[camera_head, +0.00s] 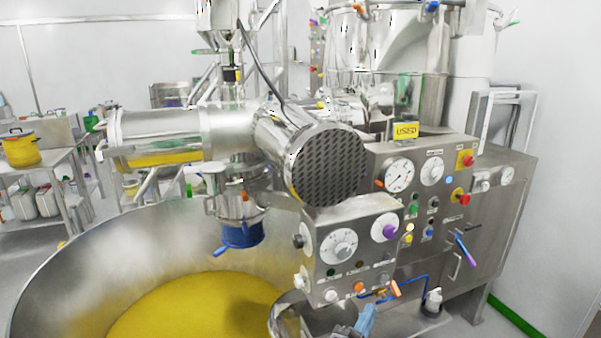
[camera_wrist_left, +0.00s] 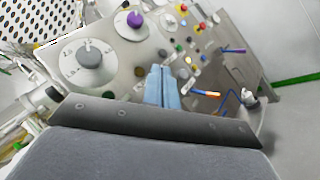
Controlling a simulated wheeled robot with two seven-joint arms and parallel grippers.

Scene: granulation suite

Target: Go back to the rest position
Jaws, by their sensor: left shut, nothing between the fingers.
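My left gripper (camera_head: 366,320) shows only as pale blue fingertips at the bottom edge of the head view, in front of the lower edge of the control box (camera_head: 352,245). In the left wrist view my left gripper's fingers (camera_wrist_left: 162,86) lie together, shut and empty, pointing towards the control box face (camera_wrist_left: 130,60). I cannot tell the exact gap between the fingertips and the box. My left arm is mostly out of the head view. My right gripper is in neither view.
A large steel bowl (camera_head: 60,270) with yellow material (camera_head: 200,308) stands at the left front. A steel machine with a perforated round end (camera_head: 328,167) hangs above. A gauge panel (camera_head: 452,210) stands behind the control box. Grey floor (camera_head: 490,325) is clear at the right.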

